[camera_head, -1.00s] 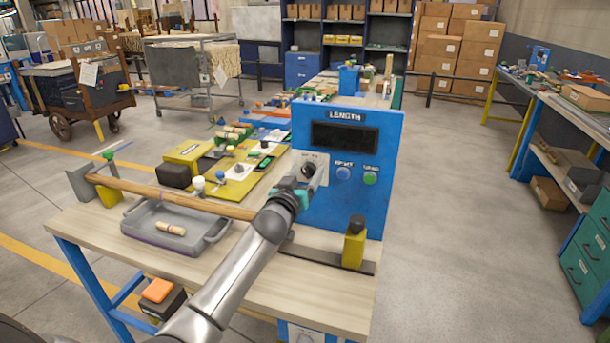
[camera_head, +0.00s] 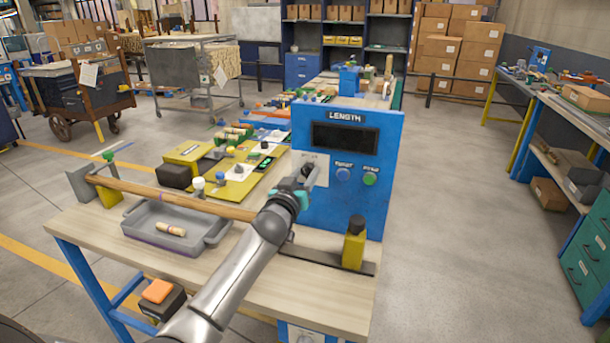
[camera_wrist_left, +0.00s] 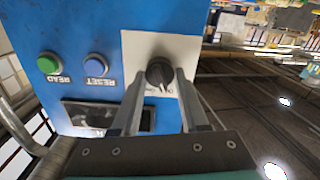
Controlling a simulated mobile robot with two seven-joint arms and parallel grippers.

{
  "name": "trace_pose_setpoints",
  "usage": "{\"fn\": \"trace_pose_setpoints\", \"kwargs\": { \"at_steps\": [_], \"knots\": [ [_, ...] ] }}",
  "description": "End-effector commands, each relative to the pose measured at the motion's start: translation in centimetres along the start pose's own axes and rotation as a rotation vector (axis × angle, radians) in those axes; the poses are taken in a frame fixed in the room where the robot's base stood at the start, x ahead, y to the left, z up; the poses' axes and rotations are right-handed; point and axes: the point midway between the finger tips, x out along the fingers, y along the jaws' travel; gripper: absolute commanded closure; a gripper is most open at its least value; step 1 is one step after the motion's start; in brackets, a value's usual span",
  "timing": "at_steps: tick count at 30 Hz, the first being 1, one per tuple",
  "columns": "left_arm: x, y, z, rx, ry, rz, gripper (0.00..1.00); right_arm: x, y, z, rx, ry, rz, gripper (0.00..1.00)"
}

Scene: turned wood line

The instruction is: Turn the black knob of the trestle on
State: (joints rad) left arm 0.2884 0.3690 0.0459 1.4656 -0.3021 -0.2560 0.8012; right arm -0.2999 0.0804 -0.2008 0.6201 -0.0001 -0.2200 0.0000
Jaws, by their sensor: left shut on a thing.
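The black knob (camera_wrist_left: 159,72) sits on a pale plate (camera_wrist_left: 150,50) on the blue LENGTH panel (camera_head: 345,210). In the left wrist view the two fingers of my left gripper (camera_wrist_left: 160,82) lie on either side of the knob and are shut on it. In the head view the left gripper (camera_head: 304,174) reaches the panel's left side and partly hides the knob and plate. My right gripper is not in view.
The panel has a dark display (camera_head: 346,136), a blue button (camera_head: 343,174) and a green button (camera_head: 370,179). A yellow block with a black top (camera_head: 354,246) stands in front.

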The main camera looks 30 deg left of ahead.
Motion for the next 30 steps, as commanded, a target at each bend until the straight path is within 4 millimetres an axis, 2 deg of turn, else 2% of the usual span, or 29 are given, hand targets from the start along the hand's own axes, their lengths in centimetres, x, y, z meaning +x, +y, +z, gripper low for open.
{"fn": "trace_pose_setpoints", "kwargs": {
  "at_steps": [11, 30],
  "knots": [
    [0.0, 0.1, 0.0, 0.087, -0.001, 0.000, 1.00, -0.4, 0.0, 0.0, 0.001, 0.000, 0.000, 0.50],
    [0.0, 0.2, 0.1, 0.596, -0.001, 0.000, 1.00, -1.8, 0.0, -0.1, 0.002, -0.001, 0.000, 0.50]
  ]
}}
